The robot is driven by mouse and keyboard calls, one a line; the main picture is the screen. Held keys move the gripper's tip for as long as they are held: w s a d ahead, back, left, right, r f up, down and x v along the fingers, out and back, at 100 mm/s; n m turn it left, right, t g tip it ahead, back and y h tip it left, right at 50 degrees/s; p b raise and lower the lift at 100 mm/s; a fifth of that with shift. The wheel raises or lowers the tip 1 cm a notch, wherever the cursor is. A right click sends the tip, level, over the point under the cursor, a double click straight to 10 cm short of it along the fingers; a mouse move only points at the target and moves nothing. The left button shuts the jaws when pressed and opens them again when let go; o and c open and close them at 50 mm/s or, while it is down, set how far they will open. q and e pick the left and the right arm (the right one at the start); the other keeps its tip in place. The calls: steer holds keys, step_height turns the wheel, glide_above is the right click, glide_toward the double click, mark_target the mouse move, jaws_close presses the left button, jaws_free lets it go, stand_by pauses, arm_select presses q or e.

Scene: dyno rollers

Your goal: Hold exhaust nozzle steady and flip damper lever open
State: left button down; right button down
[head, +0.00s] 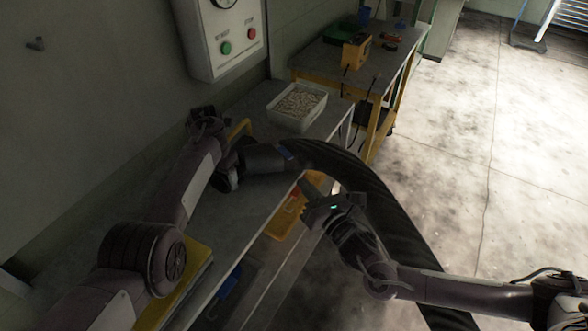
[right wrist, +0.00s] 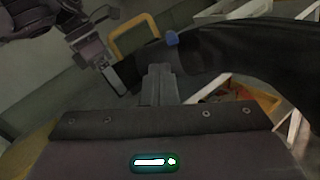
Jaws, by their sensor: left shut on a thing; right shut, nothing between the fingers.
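The exhaust nozzle (head: 264,158) is a dark grey tube on the end of a thick black ribbed hose (head: 375,190), above the bench edge. My left gripper (head: 236,160) is shut on the nozzle's left end. The damper lever (head: 289,154) shows as a small blue piece near the nozzle-hose joint; it also shows in the right wrist view (right wrist: 172,38). Its exact angle is too small to tell. My right gripper (head: 311,190) is shut and empty, below and right of the lever, apart from it. Its closed fingers (right wrist: 157,80) point towards the nozzle in the right wrist view.
A white bin (head: 297,122) of small pieces stands on the grey bench behind the nozzle. A yellow frame (right wrist: 135,36) rises behind the nozzle. Yellow trays (head: 288,215) sit under the bench. A control box (head: 225,40) hangs on the wall. Open floor lies right.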

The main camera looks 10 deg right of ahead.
mark_target(282, 151)
steer(key=s+a+m+t+h, duration=0.15)
steer(key=a+m+h, duration=0.35)
steer(key=m, duration=1.1)
steer(key=w+y, duration=0.1)
steer(key=w, duration=0.9)
steer(key=shift+w+d, duration=0.2)
steer(key=shift+d, duration=0.1)
steer(key=shift+g+y, duration=0.3)
steer(key=shift+g, duration=0.05)
steer(key=shift+d+y, duration=0.25)
steer(key=shift+y, duration=0.05)
